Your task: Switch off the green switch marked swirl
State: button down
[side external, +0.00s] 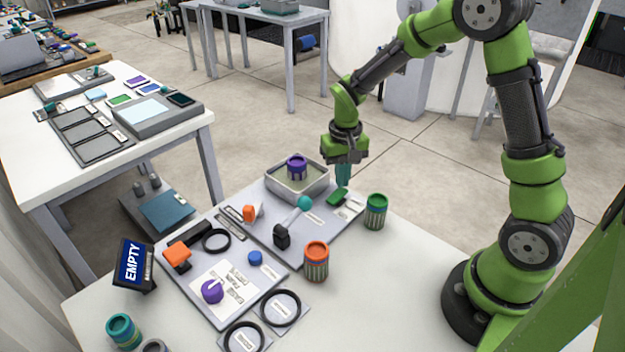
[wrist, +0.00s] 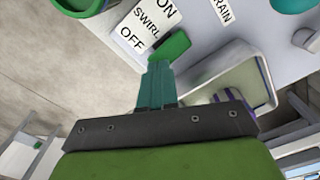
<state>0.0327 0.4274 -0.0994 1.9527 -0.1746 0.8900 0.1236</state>
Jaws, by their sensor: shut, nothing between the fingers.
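The green switch (side external: 338,197) sits on the grey panel (side external: 290,253) at its right end. It also shows in the wrist view (wrist: 172,47), beside a white label (wrist: 147,27) that reads ON, SWIRL, OFF. My gripper (side external: 343,181) points down right above or beside the switch, with its teal fingers shut and empty. In the wrist view the fingertips (wrist: 158,66) are close to the OFF end of the label and the switch. I cannot tell whether they touch the switch.
A grey tray (side external: 318,186) with a purple can (side external: 297,167) stands left of my gripper. A green can (side external: 376,211) stands to the right, and an orange can (side external: 316,261) in front. A teal-knobbed lever (side external: 304,203) rises from the panel. The table's right front is clear.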

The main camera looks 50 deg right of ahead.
aim_at(342, 190)
jog(key=shift+f, duration=1)
dwell(0.3)
jog(key=shift+r, duration=3.6)
jog(key=shift+s+f, duration=0.1)
jog(key=shift+f, duration=0.1)
jog(key=s+a+r+n+t+y, duration=0.1)
jog(key=s+a+r+t, duration=0.2)
jog(key=s+r, duration=0.4)
jog(key=s+a+r+n+t+y, duration=0.1)
jog(key=s+a+r+t, duration=0.3)
jog(key=s+r, duration=0.3)
jog(key=shift+s+a+r, duration=0.25)
jog(key=shift+s+a, duration=0.15)
